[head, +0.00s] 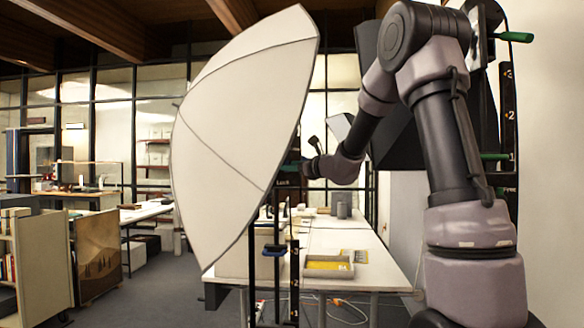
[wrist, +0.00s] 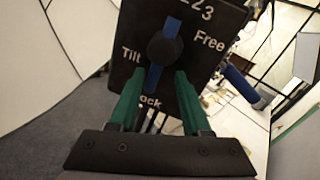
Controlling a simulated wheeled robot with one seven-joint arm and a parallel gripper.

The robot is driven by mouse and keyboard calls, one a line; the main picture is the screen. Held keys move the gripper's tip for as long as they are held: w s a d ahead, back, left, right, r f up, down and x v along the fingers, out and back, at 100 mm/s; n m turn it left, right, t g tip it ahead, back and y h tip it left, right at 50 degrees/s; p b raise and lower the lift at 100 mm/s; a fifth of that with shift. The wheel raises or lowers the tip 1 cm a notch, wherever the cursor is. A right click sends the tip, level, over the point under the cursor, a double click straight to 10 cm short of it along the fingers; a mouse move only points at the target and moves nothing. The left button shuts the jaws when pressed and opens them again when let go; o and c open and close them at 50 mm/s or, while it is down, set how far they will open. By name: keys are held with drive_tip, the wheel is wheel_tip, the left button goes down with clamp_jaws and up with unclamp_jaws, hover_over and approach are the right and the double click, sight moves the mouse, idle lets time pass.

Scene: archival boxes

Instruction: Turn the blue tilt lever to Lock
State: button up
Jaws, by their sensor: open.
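In the wrist view, the blue tilt lever (wrist: 154,77) crosses a round dark hub on a black plate (wrist: 201,68) marked Tilt, Free and Lock. Its lower end points towards the Lock label, whose first letter is hidden, and its upper end points away from it. My gripper (wrist: 159,73) is open, with one green finger on each side of the lever's lower end; I cannot tell whether either touches it. In the head view, my gripper (head: 292,166) is at the plate behind the large white umbrella (head: 235,130), which hides the lever.
A second blue handle (wrist: 240,83) sticks out right of the plate in the wrist view. In the head view, a white table (head: 385,268) with a yellow-filled tray (head: 328,265) stands behind the black stand. Shelves (head: 40,255) stand at the left, with open floor between.

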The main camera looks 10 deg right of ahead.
clamp_jaws()
drive_tip(key=shift+s+a+m+t, duration=0.1)
drive_tip(key=shift+a+m+t, duration=0.15)
drive_tip(key=shift+m, duration=0.55)
drive_tip(key=shift+s+a+m+t, duration=0.1)
drive_tip(key=shift+a+m+t, duration=0.1)
drive_tip(key=shift+m, duration=0.6)
unclamp_jaws()
drive_tip(key=v, duration=1)
drive_tip(key=shift+s+d, duration=0.2)
drive_tip(key=shift+s, duration=0.1)
